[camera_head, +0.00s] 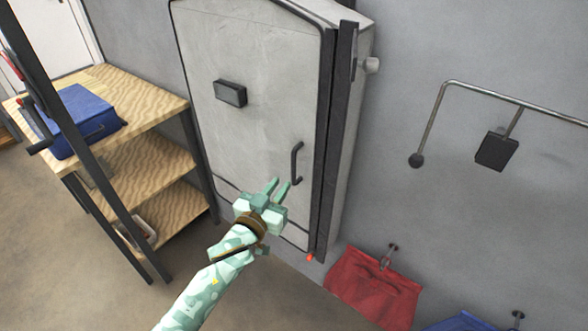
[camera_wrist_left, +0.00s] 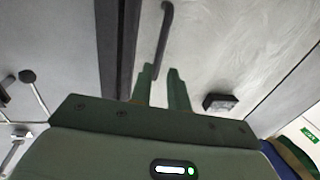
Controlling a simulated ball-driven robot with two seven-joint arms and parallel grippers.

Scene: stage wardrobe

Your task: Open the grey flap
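The grey flap (camera_head: 245,130) is a tall panel with a dark edge on the wall cabinet, and it looks shut. A black bar handle (camera_head: 297,163) stands upright near its right edge. My left gripper (camera_head: 280,182) is just below and left of the handle, in front of the flap, open and empty. In the left wrist view the handle (camera_wrist_left: 165,35) lies just past the fingertips (camera_wrist_left: 160,68), its near end in line with the gap between them. I cannot tell whether they touch. My right gripper is not in view.
A dark box (camera_head: 231,93) sits on the flap. Wooden shelves (camera_head: 150,175) with a blue case (camera_head: 82,120) stand left. A metal rail (camera_head: 510,99) and a red cloth on a hook (camera_head: 370,290) are on the right wall. Floor is clear below the flap.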

